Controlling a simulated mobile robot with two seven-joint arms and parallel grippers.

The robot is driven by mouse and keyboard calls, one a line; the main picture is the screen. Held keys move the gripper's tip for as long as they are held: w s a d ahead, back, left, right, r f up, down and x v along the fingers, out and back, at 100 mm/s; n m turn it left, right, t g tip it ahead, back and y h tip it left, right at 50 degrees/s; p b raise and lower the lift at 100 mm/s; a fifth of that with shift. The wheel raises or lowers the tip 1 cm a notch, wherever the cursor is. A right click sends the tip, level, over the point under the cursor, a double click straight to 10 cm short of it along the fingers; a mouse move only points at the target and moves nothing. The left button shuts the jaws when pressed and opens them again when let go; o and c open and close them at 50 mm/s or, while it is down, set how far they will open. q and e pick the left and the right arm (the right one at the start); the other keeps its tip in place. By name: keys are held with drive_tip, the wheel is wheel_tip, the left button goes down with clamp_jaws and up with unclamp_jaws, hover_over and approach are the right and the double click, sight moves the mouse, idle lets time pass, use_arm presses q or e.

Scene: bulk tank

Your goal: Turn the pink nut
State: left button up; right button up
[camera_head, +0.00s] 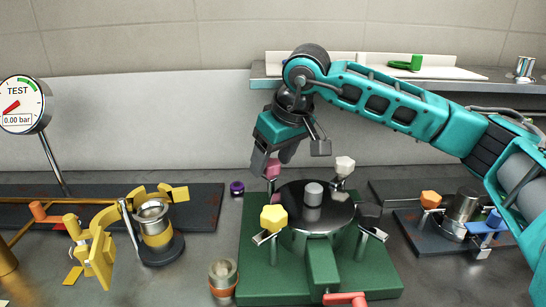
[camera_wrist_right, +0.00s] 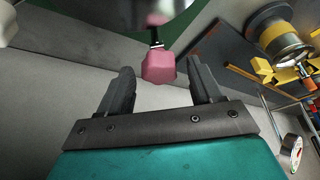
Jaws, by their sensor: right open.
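The pink nut (camera_head: 272,168) stands at the back left of the round black lid (camera_head: 315,205) on the green base (camera_head: 380,275). My right gripper (camera_head: 273,170) comes down over it from above. In the right wrist view the pink nut (camera_wrist_right: 158,68) lies between and just beyond the open fingers (camera_wrist_right: 160,80), with a gap on each side. The fingers do not appear to touch it. A yellow nut (camera_head: 273,217), a white nut (camera_head: 345,166) and a dark nut (camera_head: 368,213) sit around the lid. My left gripper is not in view.
An orange-ringed cup (camera_head: 223,277) is at front. A purple piece (camera_head: 237,188) lies behind. Another fitting (camera_head: 462,208) is at right. A shelf (camera_head: 480,86) and a gauge (camera_head: 20,105) are near the wall.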

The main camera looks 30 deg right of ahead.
drive_tip(key=p+v, duration=0.1)
drive_tip(key=v, duration=1.2)
